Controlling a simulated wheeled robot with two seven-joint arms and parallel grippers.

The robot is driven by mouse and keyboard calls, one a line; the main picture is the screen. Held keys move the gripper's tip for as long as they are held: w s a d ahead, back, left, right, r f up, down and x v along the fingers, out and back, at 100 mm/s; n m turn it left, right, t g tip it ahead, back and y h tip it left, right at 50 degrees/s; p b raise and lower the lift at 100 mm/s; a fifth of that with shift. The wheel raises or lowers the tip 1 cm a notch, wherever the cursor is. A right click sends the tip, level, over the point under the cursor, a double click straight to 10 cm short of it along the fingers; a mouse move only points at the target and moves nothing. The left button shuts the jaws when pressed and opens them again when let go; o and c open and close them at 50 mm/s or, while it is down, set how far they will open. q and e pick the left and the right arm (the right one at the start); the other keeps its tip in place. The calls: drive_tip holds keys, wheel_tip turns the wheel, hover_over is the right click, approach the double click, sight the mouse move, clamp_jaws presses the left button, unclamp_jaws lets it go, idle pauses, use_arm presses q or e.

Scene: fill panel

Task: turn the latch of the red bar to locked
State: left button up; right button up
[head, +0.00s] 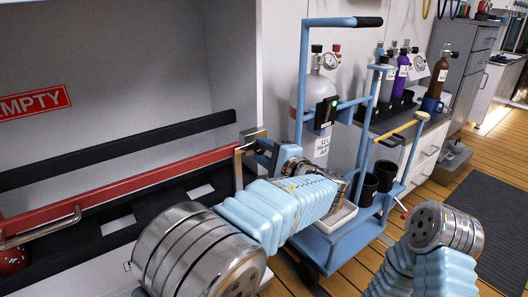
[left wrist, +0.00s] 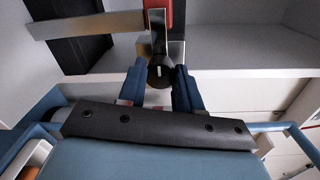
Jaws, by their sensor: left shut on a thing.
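The red bar (head: 120,190) runs across the front of the grey alcove in the head view. Its right end meets a metal bracket (head: 238,165); the end also shows in the left wrist view (left wrist: 178,14). The latch is a dark round knob (left wrist: 160,73) with a short white mark, upright in the left wrist view, below the bar's end. My left gripper (left wrist: 159,88) has its two blue fingers on either side of the knob, shut on it. In the head view my left gripper (head: 262,150) is at the bar's right end and hides the knob.
A blue trolley (head: 335,245) with a gas cylinder (head: 315,95) stands close to the right of my left gripper. A counter with more bottles (head: 402,75) is behind it. A red EMPTY sign (head: 35,103) is on the alcove wall. Wooden floor and a dark mat (head: 490,235) lie at right.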

use_arm(q)
drive_tip(key=shift+d+f, duration=0.1)
drive_tip(key=o, duration=1)
drive_tip(key=shift+o, duration=0.2)
drive_tip(key=shift+s, duration=0.1)
drive_tip(key=p+v, duration=0.1)
drive_tip(key=v, duration=1.2)
drive_tip(key=shift+s+d+p, duration=0.15)
drive_tip(key=shift+s+p, duration=0.15)
drive_tip(key=shift+p, duration=0.1)
